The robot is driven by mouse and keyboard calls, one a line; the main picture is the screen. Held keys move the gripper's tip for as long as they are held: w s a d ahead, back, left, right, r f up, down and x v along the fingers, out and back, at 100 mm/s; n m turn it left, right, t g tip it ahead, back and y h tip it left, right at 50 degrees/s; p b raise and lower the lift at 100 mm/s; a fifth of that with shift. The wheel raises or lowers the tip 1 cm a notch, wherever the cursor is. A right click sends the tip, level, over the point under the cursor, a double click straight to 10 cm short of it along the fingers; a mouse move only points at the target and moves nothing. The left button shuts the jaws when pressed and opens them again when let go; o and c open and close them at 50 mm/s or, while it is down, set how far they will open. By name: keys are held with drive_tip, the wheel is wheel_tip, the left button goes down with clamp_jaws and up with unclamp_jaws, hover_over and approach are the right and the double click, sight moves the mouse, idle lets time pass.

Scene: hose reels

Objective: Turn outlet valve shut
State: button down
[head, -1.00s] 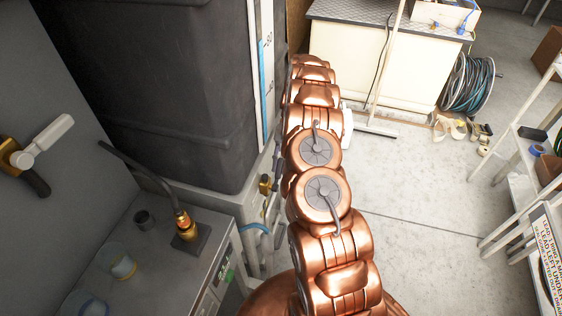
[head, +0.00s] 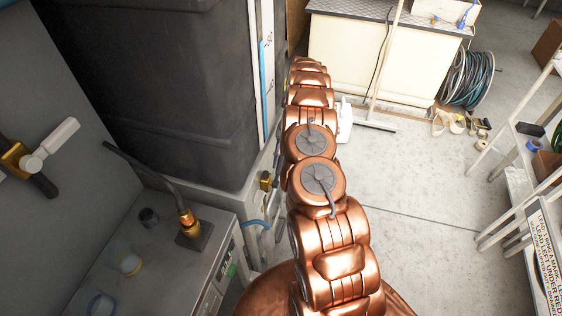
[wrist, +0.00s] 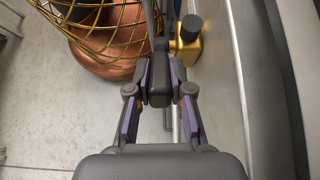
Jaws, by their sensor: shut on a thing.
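The outlet valve shows in the wrist view as a yellow body (wrist: 187,51) with a dark round knob on it, beside a pale wall panel. My gripper (wrist: 160,82) has its two purple-padded fingers closed on a dark grey handle (wrist: 158,92) just left of the yellow body. How the handle joins the valve is partly hidden. In the head view a small brass-yellow valve (head: 265,181) sits low by the big dark tank (head: 165,90). My arm hides my gripper there.
A grey bench (head: 165,265) at the left holds a brass fitting (head: 188,224) and small cups. A white shelf (head: 510,170) stands right. Floor (head: 410,200) between is clear.

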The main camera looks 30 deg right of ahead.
drive_tip(key=c, duration=1)
unclamp_jaws()
drive_tip(key=shift+f, duration=0.1)
drive_tip(key=shift+c, duration=0.2)
drive_tip(key=shift+s+a+t+h+b, duration=0.15)
drive_tip(key=shift+t+h+b, duration=0.15)
drive_tip(key=shift+b, duration=0.65)
